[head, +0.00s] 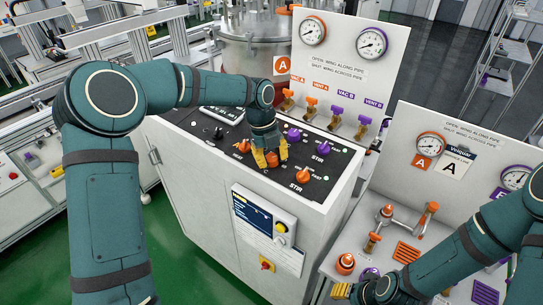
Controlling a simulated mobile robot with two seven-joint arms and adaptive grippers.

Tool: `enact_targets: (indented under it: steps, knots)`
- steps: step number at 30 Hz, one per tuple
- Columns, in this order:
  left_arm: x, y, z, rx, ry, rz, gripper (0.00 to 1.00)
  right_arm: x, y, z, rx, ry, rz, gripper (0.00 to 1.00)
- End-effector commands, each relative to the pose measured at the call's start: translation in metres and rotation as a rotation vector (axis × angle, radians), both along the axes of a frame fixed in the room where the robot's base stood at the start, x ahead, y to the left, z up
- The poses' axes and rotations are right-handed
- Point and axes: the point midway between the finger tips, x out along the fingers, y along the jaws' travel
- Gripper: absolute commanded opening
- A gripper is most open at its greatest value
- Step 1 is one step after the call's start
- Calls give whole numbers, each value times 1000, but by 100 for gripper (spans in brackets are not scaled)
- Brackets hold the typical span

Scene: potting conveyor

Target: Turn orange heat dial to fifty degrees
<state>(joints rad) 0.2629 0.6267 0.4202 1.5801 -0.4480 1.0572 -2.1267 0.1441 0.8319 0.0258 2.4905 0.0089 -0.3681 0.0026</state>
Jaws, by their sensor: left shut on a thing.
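The orange heat dial (271,159) is on the sloping black control panel (215,141), beside a HEAT label. My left gripper (270,156) reaches down onto it from above, with its yellow fingers on either side of the dial, shut on it. The gripper and fingers hide much of the dial, so its pointer and the degree setting cannot be read. My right gripper (342,291) is low in the picture, near the right-hand bench, partly cut off by the bottom edge. Its jaw opening cannot be made out.
An orange STIR dial (303,175) and a purple dial (294,134) sit close to my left gripper. Orange and purple valve handles (310,113) line the panel's back edge under two gauges (313,31). A display unit (265,219) is on the cabinet front.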

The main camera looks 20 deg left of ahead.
Motion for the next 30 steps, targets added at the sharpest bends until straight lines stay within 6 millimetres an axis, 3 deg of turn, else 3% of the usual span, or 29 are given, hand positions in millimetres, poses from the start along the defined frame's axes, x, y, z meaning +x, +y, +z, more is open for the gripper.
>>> enact_targets:
  steps: [10, 11, 13, 14, 24, 30]
  knots:
    - [-3, -1, -4, 1, 10, -5, 0, 0, 0, 0, 0, 0, 0, 47]
    - [-2, -1, -4, 1, 10, -5, 41, 0, 0, 0, 0, 0, 0, 47]
    - [-2, -1, -4, 0, 10, -5, 66, 0, 0, 0, 0, 0, -1, 47]
    - [-2, -1, -3, 1, 9, -5, 68, 0, 0, 0, 0, 0, -1, 47]
    - [0, 0, 1, 1, 2, -2, 68, 0, 0, 0, 0, 0, -1, 47]
    - [1, 5, 25, 1, -2, -3, 68, 0, 0, 0, 0, 0, -1, 47]
